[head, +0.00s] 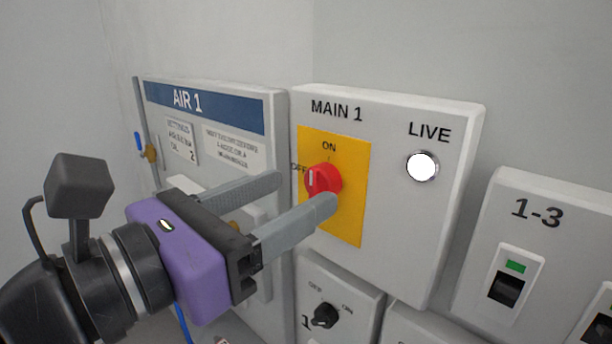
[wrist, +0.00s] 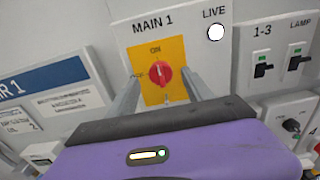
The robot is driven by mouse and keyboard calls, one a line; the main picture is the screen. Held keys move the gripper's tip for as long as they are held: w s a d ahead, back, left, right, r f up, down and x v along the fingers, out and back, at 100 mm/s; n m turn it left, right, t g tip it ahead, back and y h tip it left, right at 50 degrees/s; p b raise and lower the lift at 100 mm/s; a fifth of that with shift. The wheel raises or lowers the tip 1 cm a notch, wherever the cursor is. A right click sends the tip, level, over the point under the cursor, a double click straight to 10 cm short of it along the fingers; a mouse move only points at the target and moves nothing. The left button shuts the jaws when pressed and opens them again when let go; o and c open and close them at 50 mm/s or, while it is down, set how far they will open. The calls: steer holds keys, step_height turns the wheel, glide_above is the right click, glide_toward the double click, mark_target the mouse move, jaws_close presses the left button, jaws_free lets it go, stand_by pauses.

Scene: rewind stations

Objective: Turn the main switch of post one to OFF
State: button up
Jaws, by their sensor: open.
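The main switch is a red rotary knob (head: 322,182) on a yellow plate (head: 347,213) of the MAIN 1 box (head: 402,215). ON is printed above the knob and OFF to its left. In the wrist view the knob (wrist: 160,75) has its white mark upright, towards ON. My gripper (head: 306,190) is open and empty, pointing at the box. In the wrist view its two fingers (wrist: 160,80) stand left and right of the knob. In the head view the nearer finger covers the knob's lower edge. I cannot tell how far the tips are from the plate.
The round LIVE lamp (head: 422,167) on the same box shows bright white. The AIR 1 panel (head: 207,105) stands to the left. A small black knob (head: 325,316) is below, and the 1-3 box (head: 540,240) with a black rocker is at right.

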mark_target(311, 185)
steer(key=shift+p+x, duration=0.3)
steer(key=shift+x, duration=1.3)
jaws_close()
